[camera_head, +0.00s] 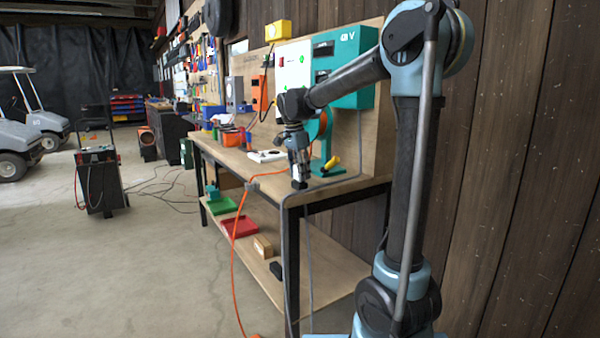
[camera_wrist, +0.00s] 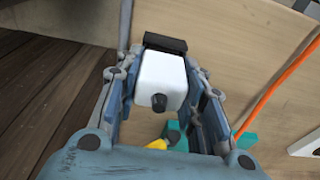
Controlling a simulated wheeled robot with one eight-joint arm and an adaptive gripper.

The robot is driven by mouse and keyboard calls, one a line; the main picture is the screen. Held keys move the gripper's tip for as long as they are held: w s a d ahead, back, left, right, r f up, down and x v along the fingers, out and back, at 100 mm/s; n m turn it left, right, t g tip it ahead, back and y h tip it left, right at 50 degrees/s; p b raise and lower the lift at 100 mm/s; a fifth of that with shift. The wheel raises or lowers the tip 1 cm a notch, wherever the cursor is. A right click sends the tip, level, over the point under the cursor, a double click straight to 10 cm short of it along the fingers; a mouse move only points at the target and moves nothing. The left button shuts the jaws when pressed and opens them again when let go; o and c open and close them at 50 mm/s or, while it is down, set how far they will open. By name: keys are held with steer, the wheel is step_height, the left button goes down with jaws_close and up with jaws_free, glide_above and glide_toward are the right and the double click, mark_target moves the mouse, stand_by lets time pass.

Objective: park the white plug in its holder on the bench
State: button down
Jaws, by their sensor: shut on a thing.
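The white plug (camera_wrist: 160,78) is a block with rounded edges and a dark round knob on its near face. It sits between the two fingers of my gripper (camera_wrist: 163,84), which is shut on it. A black block (camera_wrist: 165,43) shows at the plug's far end; I cannot tell whether it is part of the plug or the holder. In the head view my gripper (camera_head: 299,163) points down at the bench's front corner, with a black piece (camera_head: 299,184) below it. The plug is mostly hidden there by the fingers. I cannot clearly pick out the holder.
A teal stand (camera_head: 329,168) with a yellow handle (camera_head: 331,162) stands close right of my gripper. A teal 48 V box (camera_head: 345,65) hangs behind. An orange cable (camera_head: 234,262) and a grey cable (camera_head: 284,245) hang at the bench's front. Red (camera_head: 240,226) and green trays lie on the lower shelf.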

steer(key=shift+f, duration=0.45)
steer(key=c, duration=1)
jaws_free()
steer(key=shift+r, duration=0.1)
steer(key=r, duration=0.4)
steer(key=a+r, duration=0.1)
steer(key=r, duration=0.2)
steer(key=s+r, duration=0.1)
steer(key=r, duration=0.3)
steer(key=shift+a+r, duration=0.25)
steer(key=shift+r, duration=0.05)
